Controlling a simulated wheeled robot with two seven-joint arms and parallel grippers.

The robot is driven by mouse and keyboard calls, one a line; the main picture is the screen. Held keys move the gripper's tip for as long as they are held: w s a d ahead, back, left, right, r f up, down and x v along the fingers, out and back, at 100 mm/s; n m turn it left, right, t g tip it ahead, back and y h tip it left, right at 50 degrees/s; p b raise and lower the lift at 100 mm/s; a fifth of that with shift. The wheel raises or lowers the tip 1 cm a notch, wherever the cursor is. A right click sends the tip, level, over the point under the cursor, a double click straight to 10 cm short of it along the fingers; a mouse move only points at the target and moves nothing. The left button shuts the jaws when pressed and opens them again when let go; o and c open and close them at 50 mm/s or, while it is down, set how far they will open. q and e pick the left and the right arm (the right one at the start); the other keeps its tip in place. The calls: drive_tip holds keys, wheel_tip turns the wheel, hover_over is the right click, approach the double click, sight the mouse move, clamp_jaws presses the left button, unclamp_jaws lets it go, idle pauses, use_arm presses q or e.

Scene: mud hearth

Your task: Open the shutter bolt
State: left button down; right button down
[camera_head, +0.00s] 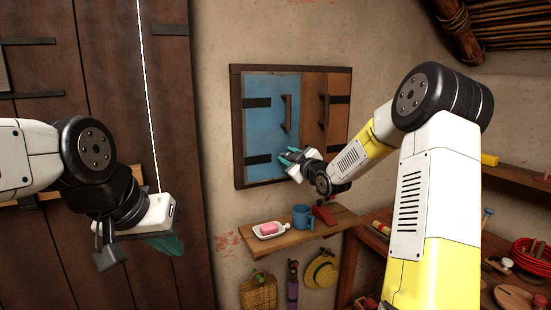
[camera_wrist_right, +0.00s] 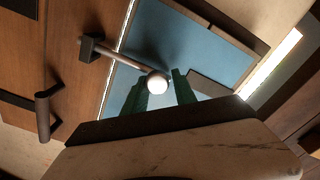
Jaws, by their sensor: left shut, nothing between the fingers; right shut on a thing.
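The window shutter has a blue left leaf (camera_head: 262,105) and a brown right leaf (camera_head: 338,112). In the right wrist view a bolt rod (camera_wrist_right: 122,57) with a pale round knob (camera_wrist_right: 157,82) runs across the seam into a dark bracket (camera_wrist_right: 93,46) on the brown leaf. My right gripper (camera_head: 288,157) is at the lower part of the blue leaf; in the wrist view its green fingers (camera_wrist_right: 160,90) are shut on the knob, one on each side. In the head view the bolt is hidden or too small to see. My left gripper (camera_head: 172,245) is shut and empty, hanging before the wooden door.
A wall shelf (camera_head: 275,246) below the window holds a pink soap on a dish (camera_head: 271,230), a blue mug (camera_head: 302,216) and a red object (camera_head: 324,213). A basket (camera_head: 257,292) and straw hat (camera_head: 321,271) hang beneath. A cluttered bench lies at right.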

drive_tip(key=shift+w+d+f, duration=0.1)
drive_tip(key=shift+w+d, duration=0.05)
drive_tip(key=shift+d, duration=0.35)
drive_tip(key=c, duration=1.2)
unclamp_jaws()
drive_tip(key=shift+w, duration=0.1)
drive_tip(key=shift+o, duration=0.5)
drive_tip(key=shift+w+d+f, duration=0.1)
drive_tip(key=shift+w, duration=0.05)
drive_tip(key=shift+s, duration=0.25)
drive_tip(key=v, duration=0.7)
drive_tip(key=shift+s, duration=0.25)
